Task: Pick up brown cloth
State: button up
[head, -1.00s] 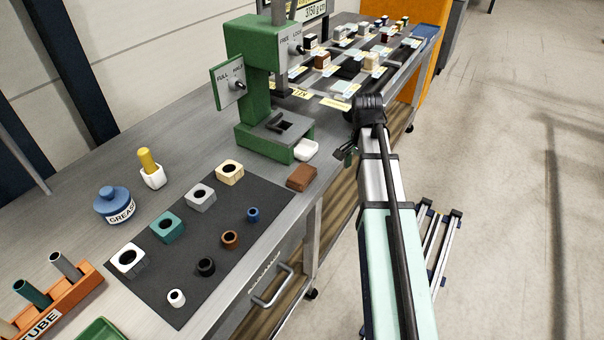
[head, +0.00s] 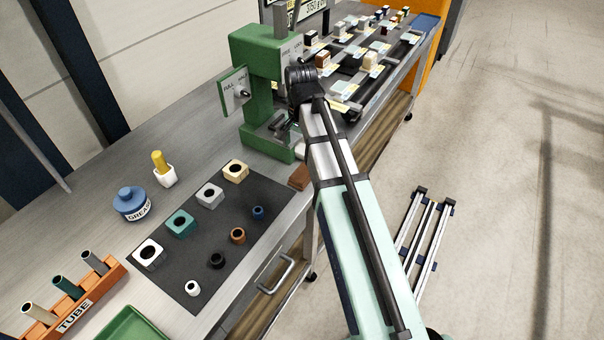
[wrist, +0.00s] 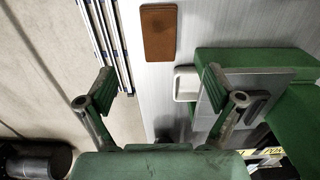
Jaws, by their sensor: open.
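The brown cloth (head: 298,178) is a flat folded rectangle at the front edge of the bench, partly hidden by my arm in the head view. In the wrist view the cloth (wrist: 158,32) shows whole, lying on the grey bench top close to its edge. My gripper (wrist: 158,86) is open with nothing between its fingers. The cloth lies ahead of the gap between the fingertips, apart from both. In the head view my gripper is mostly hidden behind my arm, by the green press.
The green press (head: 251,80) stands close beside my gripper. A small white dish (wrist: 186,84) sits between the cloth and the press. A dark mat (head: 218,225) with several blocks and rings lies to the left.

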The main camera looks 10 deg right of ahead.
jog(key=p, duration=0.1)
send_over(302, 173)
notch_tip(302, 173, down, 6)
jog(key=shift+a, duration=0.1)
jog(key=shift+f+p, duration=1.45)
jog(key=shift+f, duration=1.15)
jog(key=c, duration=1.1)
